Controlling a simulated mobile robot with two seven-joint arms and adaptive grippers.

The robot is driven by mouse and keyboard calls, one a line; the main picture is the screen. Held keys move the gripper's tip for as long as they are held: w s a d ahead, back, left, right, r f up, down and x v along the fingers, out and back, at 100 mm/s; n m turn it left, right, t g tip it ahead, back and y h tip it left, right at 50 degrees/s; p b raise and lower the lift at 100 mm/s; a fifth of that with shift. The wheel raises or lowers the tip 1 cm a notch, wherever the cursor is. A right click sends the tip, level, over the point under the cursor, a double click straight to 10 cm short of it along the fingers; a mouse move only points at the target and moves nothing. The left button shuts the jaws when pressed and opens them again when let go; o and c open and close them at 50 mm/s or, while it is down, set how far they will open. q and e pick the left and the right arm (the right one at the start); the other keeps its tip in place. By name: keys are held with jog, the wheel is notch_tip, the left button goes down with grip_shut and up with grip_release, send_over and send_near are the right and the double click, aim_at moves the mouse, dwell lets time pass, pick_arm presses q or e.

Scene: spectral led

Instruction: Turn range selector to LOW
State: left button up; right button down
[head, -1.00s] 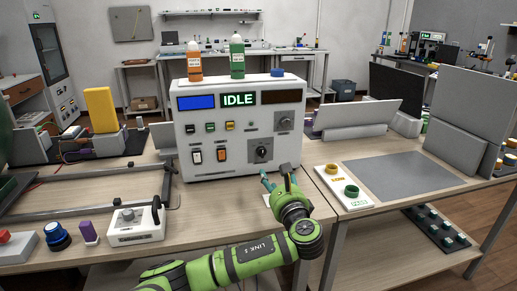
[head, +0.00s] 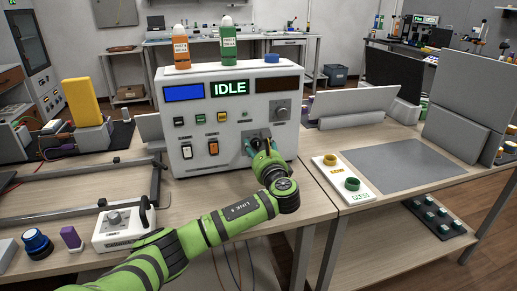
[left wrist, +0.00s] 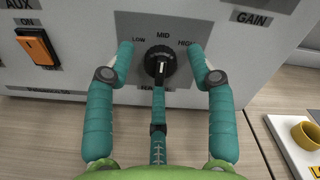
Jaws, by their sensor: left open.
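The range selector (left wrist: 160,62) is a round black knob on the grey panel, with LOW, MID and HIGH printed in an arc above it. A white mark shows on its face; I cannot surely tell which label it points to. The RANGE label below is partly hidden. My left gripper (left wrist: 161,50) is open, with teal fingers to the left and right of the knob and another finger below it. No firm contact is visible. In the head view my left gripper (head: 258,148) largely hides the selector on the instrument box (head: 229,105). My right gripper is not seen.
An orange rocker switch (left wrist: 36,47) sits left of the selector. The box stands on a wooden table with a metal frame (head: 75,213) at left. A white tray with yellow and green rings (head: 343,179) lies at right. Bottles stand on the box.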

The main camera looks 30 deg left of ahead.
pick_arm(q)
grip_shut()
jog(key=shift+n, duration=0.5)
dwell(0.5)
jog(key=n+b, duration=0.1)
jog(key=n, duration=0.3)
jog(key=shift+f+n, duration=0.15)
jog(key=shift+n, duration=0.25)
jog(key=shift+n+b, duration=0.7)
jog(key=shift+n, duration=1.3)
grip_release()
